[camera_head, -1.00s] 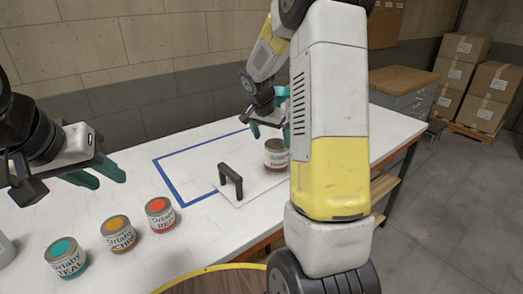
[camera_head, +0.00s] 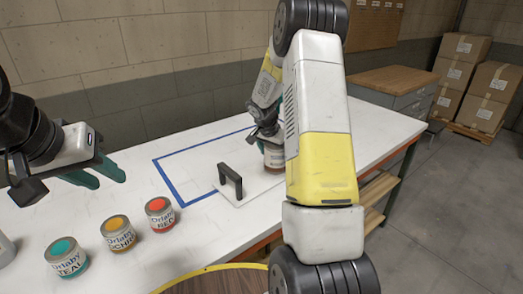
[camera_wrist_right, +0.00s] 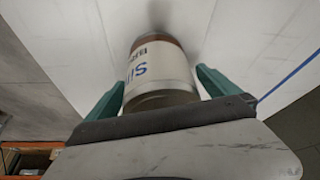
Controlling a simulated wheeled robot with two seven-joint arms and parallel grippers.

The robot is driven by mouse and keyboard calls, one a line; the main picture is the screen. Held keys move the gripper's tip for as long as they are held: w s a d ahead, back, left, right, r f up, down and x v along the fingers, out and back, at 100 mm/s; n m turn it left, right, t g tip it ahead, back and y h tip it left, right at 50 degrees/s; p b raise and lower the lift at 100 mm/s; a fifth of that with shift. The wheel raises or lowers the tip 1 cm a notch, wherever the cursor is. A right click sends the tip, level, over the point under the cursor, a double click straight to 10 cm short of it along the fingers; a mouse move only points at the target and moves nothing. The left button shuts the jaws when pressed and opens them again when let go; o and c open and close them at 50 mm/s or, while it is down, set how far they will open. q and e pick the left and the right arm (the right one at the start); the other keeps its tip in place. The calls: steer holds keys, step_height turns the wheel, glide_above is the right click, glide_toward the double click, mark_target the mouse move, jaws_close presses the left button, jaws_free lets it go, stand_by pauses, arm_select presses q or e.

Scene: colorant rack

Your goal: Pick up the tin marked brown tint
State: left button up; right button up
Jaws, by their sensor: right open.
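A tin with a brown lower band and a pale label (camera_head: 273,159) stands on the white board, partly hidden by my right gripper and arm. In the right wrist view the tin (camera_wrist_right: 160,72) is between the two teal fingers, and its label lettering is only partly readable. My right gripper (camera_wrist_right: 160,88) is open around the tin, with some room at each side. In the head view its fingers are mostly hidden. My left gripper (camera_head: 110,181) is open and empty over the left of the table, away from the tin.
Tins with teal (camera_head: 66,256), orange (camera_head: 118,234) and red (camera_head: 159,214) lids stand in a row at the front left. A black handle (camera_head: 230,182) rises from the board left of the tin. A blue taped outline (camera_head: 183,204) marks the table.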

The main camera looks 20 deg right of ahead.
steer(key=c, duration=1.6)
steer(key=shift+c, duration=0.9)
steer(key=shift+r, duration=0.15)
